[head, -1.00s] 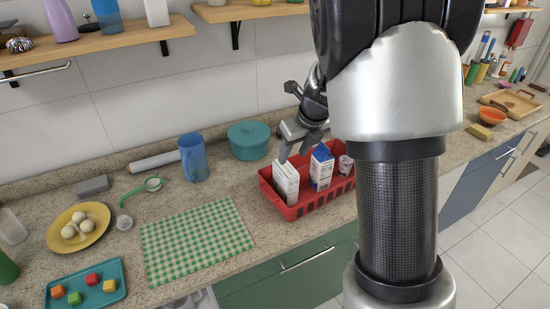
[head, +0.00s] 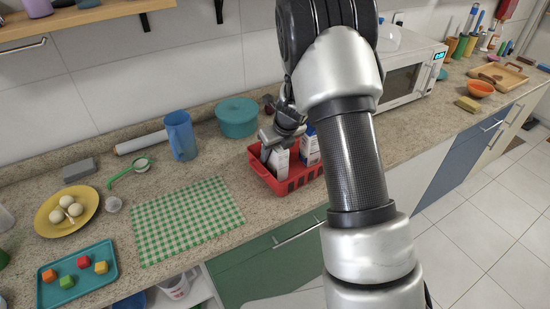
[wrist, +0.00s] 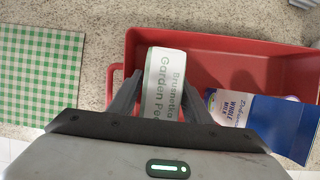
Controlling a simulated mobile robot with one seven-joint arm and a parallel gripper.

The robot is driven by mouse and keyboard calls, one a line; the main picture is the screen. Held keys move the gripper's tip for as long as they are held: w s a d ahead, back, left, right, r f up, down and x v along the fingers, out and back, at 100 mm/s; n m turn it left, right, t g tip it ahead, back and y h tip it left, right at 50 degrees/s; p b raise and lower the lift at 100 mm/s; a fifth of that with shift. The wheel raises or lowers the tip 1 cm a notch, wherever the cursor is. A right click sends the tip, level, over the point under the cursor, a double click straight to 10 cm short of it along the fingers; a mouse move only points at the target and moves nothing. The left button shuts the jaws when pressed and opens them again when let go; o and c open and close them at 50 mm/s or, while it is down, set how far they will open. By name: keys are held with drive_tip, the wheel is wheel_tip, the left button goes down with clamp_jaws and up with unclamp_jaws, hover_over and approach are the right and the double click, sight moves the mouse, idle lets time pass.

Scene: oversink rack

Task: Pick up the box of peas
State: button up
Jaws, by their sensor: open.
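The box of peas is a white carton lettered "Garden Peas" (wrist: 164,78), and it stands in the left end of the red basket (wrist: 262,77). In the head view the box (head: 279,164) shows partly below my gripper (head: 273,150). In the wrist view my gripper (wrist: 160,102) is open, with one finger on each side of the box. I cannot tell whether the fingers touch it. My gripper's body hides the near part of the box.
A blue and white milk carton (wrist: 262,119) stands right of the box in the basket, close to my right finger. A teal pot (head: 237,118) and a blue jug (head: 181,137) stand behind to the left. A green checked cloth (head: 187,220) lies left of the basket.

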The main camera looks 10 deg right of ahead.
drive_tip(key=x, duration=0.2)
drive_tip(key=shift+w+f, duration=0.1)
drive_tip(key=shift+f, duration=0.15)
drive_tip(key=c, duration=1.1)
drive_tip(key=shift+r, duration=0.15)
